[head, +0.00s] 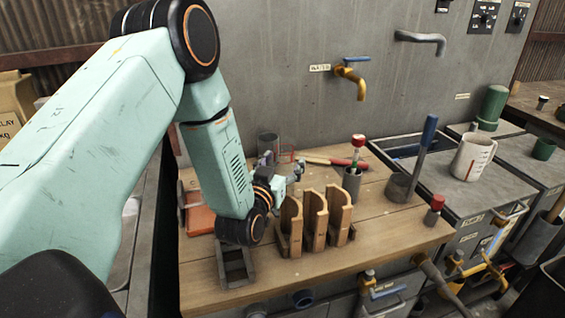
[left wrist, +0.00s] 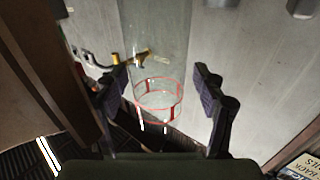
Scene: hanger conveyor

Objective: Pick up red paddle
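No object is clearly a red paddle. A flat orange-red piece (head: 200,219) lies at the bench's left edge, partly hidden by my left arm. A red-handled tool (head: 347,162) lies at the back of the bench. My left gripper (head: 283,167) is over the bench, behind the wooden holders. Its fingers stand apart in the left wrist view (left wrist: 162,80). Between and beyond them shows a clear round shape with red bands (left wrist: 158,98); I cannot tell whether it is a solid thing. Nothing is visibly held. My right gripper is not in view.
Upright wooden holders (head: 314,220) stand mid-bench, close to my left arm. A dark square frame (head: 236,267) sits at the front. A cup with a red-topped tool (head: 352,184) and a cup with a blue-handled tool (head: 399,187) stand to the right.

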